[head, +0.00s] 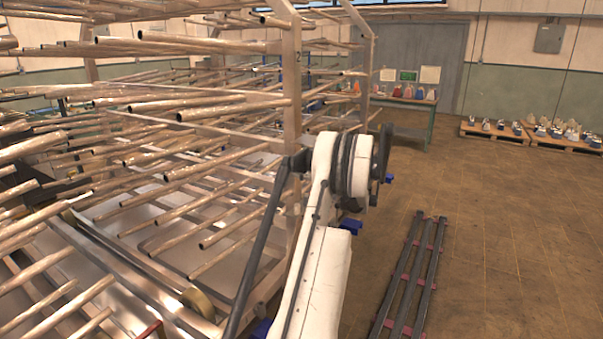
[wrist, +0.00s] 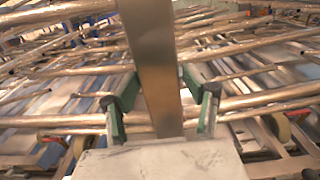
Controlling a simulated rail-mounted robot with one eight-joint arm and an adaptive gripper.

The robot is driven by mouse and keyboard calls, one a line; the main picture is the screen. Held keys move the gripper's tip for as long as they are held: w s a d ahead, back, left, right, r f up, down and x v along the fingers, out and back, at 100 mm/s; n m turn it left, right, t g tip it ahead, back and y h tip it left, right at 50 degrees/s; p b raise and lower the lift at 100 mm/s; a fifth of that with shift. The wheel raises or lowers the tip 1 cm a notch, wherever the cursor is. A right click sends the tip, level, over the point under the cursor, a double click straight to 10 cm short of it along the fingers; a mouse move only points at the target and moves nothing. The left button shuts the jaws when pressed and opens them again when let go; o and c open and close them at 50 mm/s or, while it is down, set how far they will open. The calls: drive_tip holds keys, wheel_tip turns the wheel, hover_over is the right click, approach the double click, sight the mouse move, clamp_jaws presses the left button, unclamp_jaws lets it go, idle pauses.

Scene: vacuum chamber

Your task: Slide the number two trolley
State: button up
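A large metal trolley frame with many long copper-coloured tubes fills the left half of the head view. Its near upright post (head: 292,85) bears a small dark mark that looks like a 2. In the wrist view a flat metal upright (wrist: 160,90) runs down between the fingers of my gripper (wrist: 163,108). The green-padded fingers stand one on each side of the upright, with gaps showing, so the gripper is open. In the head view my white arm reaches toward the trolley's near side, and the gripper itself is hidden.
Dark rails with red cross-pieces (head: 410,270) lie on the brown floor right of my arm. A table (head: 420,103) with small items stands at the back. Pallets (head: 490,133) with items sit at the far right. The floor between is clear.

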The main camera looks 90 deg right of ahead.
drive_tip(key=shift+o, duration=0.3)
drive_tip(key=shift+w, duration=0.3)
drive_tip(key=shift+s, duration=0.1)
drive_tip(key=v, duration=1.2)
